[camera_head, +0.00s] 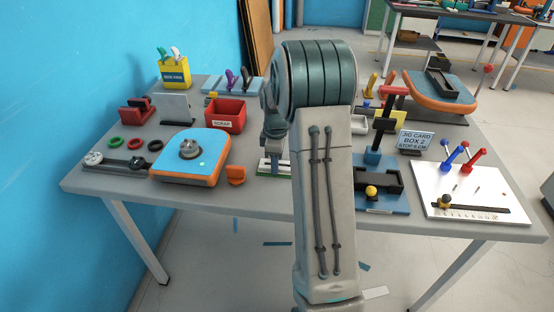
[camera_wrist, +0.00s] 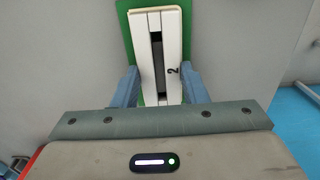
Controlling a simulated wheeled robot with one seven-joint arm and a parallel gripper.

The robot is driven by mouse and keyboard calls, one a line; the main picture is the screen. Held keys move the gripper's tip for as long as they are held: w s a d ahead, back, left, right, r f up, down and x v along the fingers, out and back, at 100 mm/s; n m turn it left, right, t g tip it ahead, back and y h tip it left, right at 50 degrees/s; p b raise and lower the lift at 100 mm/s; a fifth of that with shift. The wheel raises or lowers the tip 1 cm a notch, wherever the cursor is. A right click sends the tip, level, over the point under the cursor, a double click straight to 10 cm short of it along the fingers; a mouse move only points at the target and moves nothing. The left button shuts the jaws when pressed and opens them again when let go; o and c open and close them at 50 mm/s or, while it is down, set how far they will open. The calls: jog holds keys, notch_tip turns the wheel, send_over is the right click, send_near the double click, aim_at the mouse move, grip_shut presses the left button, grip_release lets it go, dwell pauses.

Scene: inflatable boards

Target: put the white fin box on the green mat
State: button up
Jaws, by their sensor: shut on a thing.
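The white fin box (camera_wrist: 174,40) is a long white block with a dark slot along its middle and a black "2" on one side. My gripper (camera_wrist: 161,84) is shut on it, with a blue-grey finger at each side. The green mat (camera_wrist: 127,28) shows under and around the box in the wrist view, and the box lines up roughly along it, slightly tilted. I cannot tell whether the box touches the mat. In the head view my gripper (camera_head: 272,158) is low over the table's front middle, and my arm hides most of the box and mat.
On the grey table (camera_head: 262,199), a blue-and-orange board (camera_head: 205,160) and an orange piece (camera_head: 235,175) stand left of my gripper. A red scrap bin (camera_head: 225,116) is behind. A blue base with a black clamp (camera_head: 378,181) and a white panel (camera_head: 470,190) are right.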

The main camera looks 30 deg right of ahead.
jog(key=o, duration=1.1)
jog(key=shift+f, duration=0.1)
notch_tip(320, 180, up, 12)
jog(key=s+a+r+m+t, duration=0.1)
jog(key=s+a+r+m, duration=0.35)
jog(key=s+a, duration=0.5)
jog(key=s+a+f+m, duration=0.1)
jog(key=s+a+m, duration=0.1)
jog(key=s, duration=0.3)
jog(key=s+a+f+m+t, duration=0.1)
jog(key=s+a+m, duration=0.1)
jog(key=s, duration=0.3)
jog(key=s+a+f+m, duration=0.1)
jog(key=s+a+m, duration=0.1)
jog(key=s, duration=0.3)
jog(key=shift+s+f+m+t, duration=0.4)
jog(key=shift+m, duration=0.05)
